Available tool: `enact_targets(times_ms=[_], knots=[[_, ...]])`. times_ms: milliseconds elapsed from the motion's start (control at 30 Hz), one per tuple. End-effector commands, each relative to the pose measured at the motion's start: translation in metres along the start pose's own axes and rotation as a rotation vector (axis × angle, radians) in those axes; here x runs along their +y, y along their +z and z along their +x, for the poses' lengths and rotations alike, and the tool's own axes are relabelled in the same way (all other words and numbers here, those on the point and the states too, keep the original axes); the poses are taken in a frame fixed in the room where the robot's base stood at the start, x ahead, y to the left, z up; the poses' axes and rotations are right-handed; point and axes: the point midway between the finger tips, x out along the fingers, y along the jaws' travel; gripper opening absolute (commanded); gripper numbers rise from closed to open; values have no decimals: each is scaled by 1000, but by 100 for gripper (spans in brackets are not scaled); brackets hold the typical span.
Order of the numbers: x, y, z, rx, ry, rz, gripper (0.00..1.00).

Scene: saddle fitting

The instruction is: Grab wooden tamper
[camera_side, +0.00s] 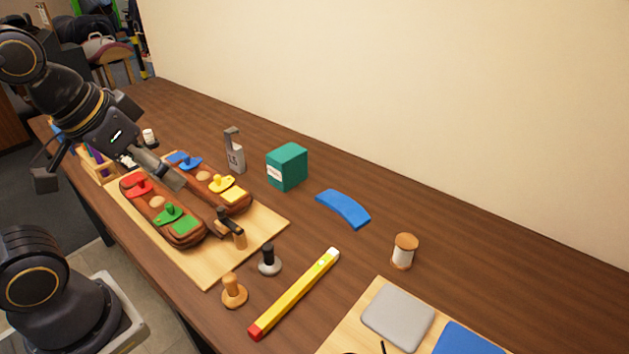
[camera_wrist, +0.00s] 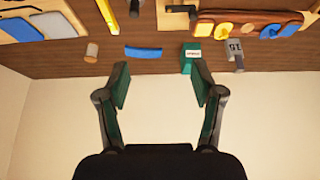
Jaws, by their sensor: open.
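The wooden tamper (camera_side: 234,291) stands upright near the front edge of the table in the side view, with a round knob on a wider base. I cannot make it out in the wrist view. My gripper (camera_wrist: 162,84) is open and empty, its two fingers spread wide. In the side view it is at the upper left, over the far left end of the table, well away from the tamper.
A black-handled tamper (camera_side: 268,260) stands close behind the wooden one, and a yellow level (camera_side: 295,293) lies to its right. A hammer (camera_side: 230,226) rests on the wooden board (camera_side: 207,273) with saddle parts. A teal box (camera_side: 287,167) stands behind.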

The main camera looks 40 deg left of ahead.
Motion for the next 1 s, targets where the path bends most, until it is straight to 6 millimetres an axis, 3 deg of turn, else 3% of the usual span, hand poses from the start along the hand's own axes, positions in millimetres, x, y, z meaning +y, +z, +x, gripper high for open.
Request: enact_targets(times_ms=[100,433,633,800,1000], knots=[[0,0,0,0,0,0,82],[0,0,0,0,0,-16,82],[-2,-8,0,0,-3,-249,82],[15,-19,32,-159,-13,-493,82],[50,-12,83,-365,-101,-574,82]])
